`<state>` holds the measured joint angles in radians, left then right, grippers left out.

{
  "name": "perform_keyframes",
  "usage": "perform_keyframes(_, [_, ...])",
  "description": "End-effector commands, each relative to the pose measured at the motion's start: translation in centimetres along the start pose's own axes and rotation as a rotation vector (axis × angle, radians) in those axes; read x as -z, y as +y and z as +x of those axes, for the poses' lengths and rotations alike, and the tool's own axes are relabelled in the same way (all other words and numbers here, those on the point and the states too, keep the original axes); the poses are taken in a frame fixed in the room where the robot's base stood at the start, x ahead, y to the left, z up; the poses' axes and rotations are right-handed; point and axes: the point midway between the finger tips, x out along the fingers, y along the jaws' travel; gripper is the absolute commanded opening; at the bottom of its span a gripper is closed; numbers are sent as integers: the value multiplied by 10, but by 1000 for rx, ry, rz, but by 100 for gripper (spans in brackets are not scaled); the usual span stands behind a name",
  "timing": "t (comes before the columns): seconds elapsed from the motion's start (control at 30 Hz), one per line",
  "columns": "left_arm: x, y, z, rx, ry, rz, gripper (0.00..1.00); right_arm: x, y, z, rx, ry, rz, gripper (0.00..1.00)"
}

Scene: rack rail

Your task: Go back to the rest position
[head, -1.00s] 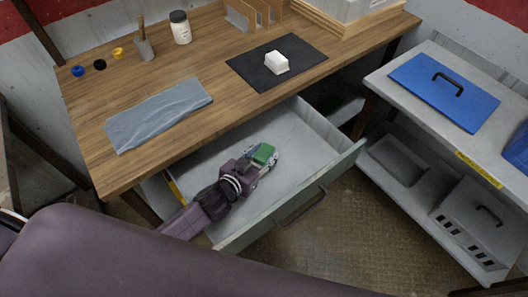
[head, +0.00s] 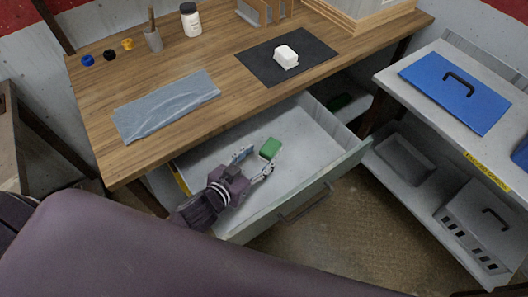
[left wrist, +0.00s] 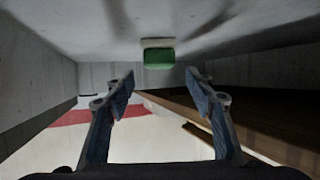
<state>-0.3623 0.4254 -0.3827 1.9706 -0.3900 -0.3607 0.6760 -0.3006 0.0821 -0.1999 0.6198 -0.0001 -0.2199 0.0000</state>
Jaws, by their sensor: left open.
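My left gripper (head: 256,162) is open and empty over the open drawer (head: 298,126) of the wooden desk. In the left wrist view its two fingers (left wrist: 160,92) are spread wide with nothing between them. A green block with a pale layer (head: 270,148) lies in the drawer, just beyond the fingertips and apart from them. It also shows in the left wrist view (left wrist: 159,58), past the fingers. My right gripper is not in view.
The desk (head: 225,110) holds a grey cloth (head: 165,105), a black mat (head: 262,68) with a white block (head: 286,56), a jar (head: 191,20) and a cup (head: 153,40). A cart with a blue lid (head: 455,92) stands at the right. The drawer front (head: 325,190) is an edge beside my arm.

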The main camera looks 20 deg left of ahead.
Motion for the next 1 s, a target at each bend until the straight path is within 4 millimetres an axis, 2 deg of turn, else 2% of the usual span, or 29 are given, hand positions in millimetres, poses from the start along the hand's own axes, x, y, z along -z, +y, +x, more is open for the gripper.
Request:
perform_keyframes(0.67, [2, 0, -5, 0, 0, 1, 50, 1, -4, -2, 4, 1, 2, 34])
perform_keyframes(0.77, [13, 0, -10, 0, 1, 1, 50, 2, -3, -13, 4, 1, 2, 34])
perform_keyframes(0.9, [40, 0, -21, 0, 1, 1, 50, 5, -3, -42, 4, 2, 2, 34])
perform_keyframes(1.0, [53, 0, -26, 0, 0, 1, 50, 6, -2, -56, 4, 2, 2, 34])
